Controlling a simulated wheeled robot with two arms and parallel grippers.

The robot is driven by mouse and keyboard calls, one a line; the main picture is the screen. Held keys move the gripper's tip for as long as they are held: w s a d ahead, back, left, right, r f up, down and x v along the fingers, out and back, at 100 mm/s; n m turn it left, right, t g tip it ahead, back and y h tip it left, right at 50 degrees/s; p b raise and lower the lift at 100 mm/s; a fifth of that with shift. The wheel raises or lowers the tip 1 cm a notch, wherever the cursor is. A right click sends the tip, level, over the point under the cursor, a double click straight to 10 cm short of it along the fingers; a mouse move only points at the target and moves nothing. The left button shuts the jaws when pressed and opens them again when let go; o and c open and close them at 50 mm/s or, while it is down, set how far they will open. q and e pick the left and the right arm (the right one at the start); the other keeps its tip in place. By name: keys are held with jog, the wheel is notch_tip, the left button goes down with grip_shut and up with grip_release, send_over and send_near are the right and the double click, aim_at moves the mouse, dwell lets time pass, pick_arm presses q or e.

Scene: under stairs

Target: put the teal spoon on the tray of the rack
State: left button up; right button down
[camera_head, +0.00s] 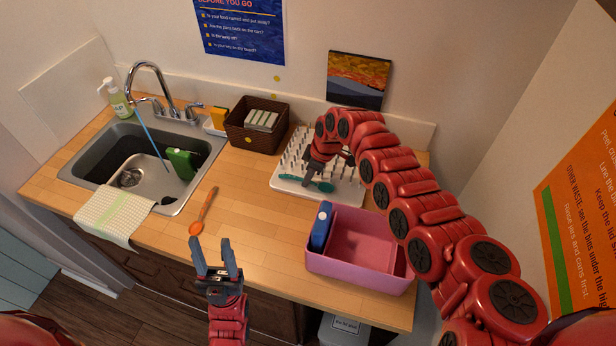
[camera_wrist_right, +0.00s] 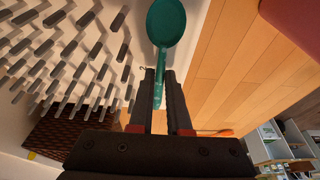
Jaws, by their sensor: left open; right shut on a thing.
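The teal spoon (camera_head: 325,186) is at the front edge of the white rack tray (camera_head: 290,186), which has rows of upright pegs. My right gripper (camera_head: 309,179) is shut on the spoon's handle. In the right wrist view the spoon (camera_wrist_right: 166,22) sticks out beyond the fingertips of the right gripper (camera_wrist_right: 160,75), bowl outward, beside the grey pegs of the rack (camera_wrist_right: 90,50). I cannot tell whether the spoon touches the tray.
An orange spoon (camera_head: 203,210) lies on the counter near the sink (camera_head: 100,150). A brown basket (camera_head: 240,132) stands behind left. The middle counter is clear.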

jog(key=shift+f, duration=0.35)
jog(key=c, duration=0.8)
grip_release()
jog(key=shift+d+r+b, duration=0.2)
jog(key=shift+r+b, duration=0.2)
jog(key=shift+r, duration=0.15)
jog(key=b+v, duration=0.5)
jog(key=v, duration=1.1)
jog(key=shift+s+d+r, duration=0.1)
jog(key=shift+r, duration=0.15)
